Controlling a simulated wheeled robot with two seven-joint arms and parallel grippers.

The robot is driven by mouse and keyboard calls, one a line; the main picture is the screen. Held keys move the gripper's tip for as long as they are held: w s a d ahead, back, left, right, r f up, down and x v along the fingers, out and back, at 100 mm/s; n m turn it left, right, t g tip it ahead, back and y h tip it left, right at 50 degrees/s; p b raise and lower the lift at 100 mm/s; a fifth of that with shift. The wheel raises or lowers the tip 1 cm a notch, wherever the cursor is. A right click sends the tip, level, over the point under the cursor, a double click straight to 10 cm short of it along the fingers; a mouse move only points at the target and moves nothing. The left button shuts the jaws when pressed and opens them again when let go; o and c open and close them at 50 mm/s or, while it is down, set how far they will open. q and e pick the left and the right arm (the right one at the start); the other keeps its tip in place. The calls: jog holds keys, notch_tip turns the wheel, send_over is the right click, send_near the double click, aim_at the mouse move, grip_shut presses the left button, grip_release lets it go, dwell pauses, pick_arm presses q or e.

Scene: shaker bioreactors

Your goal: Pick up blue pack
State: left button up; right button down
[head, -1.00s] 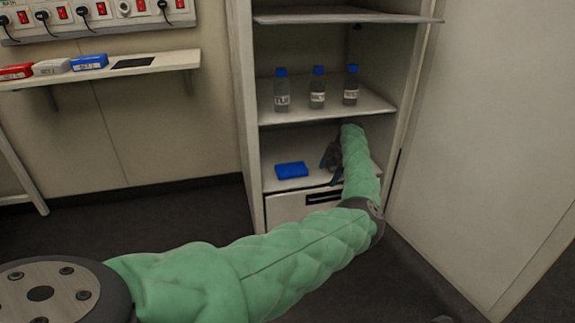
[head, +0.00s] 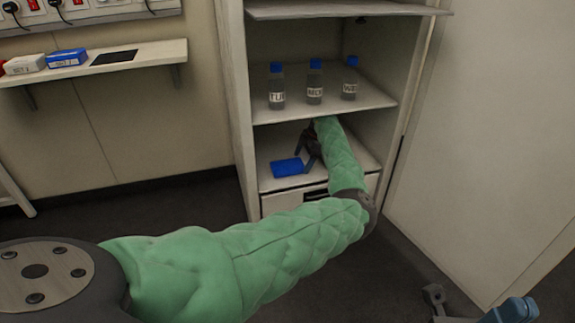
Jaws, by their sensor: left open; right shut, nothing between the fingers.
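The blue pack (head: 287,168) lies flat on the lower shelf of the open cabinet, near its left side. My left arm, in a green padded sleeve, reaches into this compartment from the front right. My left gripper (head: 304,158) is open, just right of the pack and close to its right end. Whether a finger touches the pack I cannot tell. My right gripper (head: 512,309) shows only partly at the bottom right corner, outside the cabinet, shut and empty.
Several blue-capped bottles, one of them the left bottle (head: 277,88), stand on the cabinet shelf (head: 335,108) above the pack. A wall shelf (head: 130,60) at left holds a blue box (head: 66,58) and a white box (head: 25,64). The cabinet door (head: 500,120) stands open at right.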

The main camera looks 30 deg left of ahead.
aim_at(288, 165)
pick_arm(q)
jog(key=s+a, duration=0.1)
jog(key=s+a+p, duration=0.1)
jog(key=s, duration=0.1)
jog(key=shift+s+a+r, duration=0.1)
jog(key=shift+s+a, duration=0.1)
jog(key=shift+a, duration=0.2)
jog(key=shift+s+a+f+b, duration=0.35)
jog(key=shift+s+f, duration=0.1)
jog(key=shift+f, duration=0.25)
jog(key=shift+a, duration=0.1)
jog(key=c, duration=1.2)
